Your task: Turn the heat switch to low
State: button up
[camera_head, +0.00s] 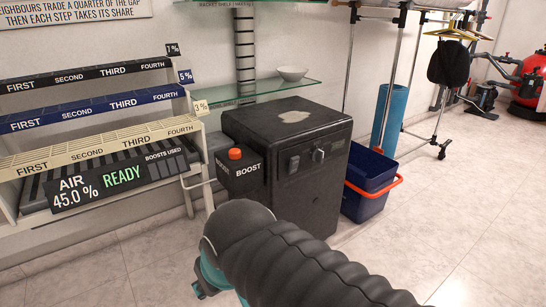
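A dark grey box-shaped unit (300,196) stands on the floor against the wall. Two small controls are on the upper part of its front: a light-edged one (293,164) at left and a grey knob (318,155) to its right. No heat label or low mark is readable, so I cannot tell which is the heat switch or how it is set. My arm, in a black ribbed sleeve with teal parts, crosses the bottom middle in front of the unit's lower left. My gripper's fingers do not show.
An orange button (235,153) tops a small dark "BOOST" box (240,175). A shelf rack with an "AIR 45.0 % READY" sign (120,181) stands left. A glass shelf (262,92) with a white bowl (292,73) hangs behind.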

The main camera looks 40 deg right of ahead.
aim_at(317, 155)
jog(key=u, duration=1.1)
jog(key=k, duration=0.25)
jog(key=z, duration=2.95)
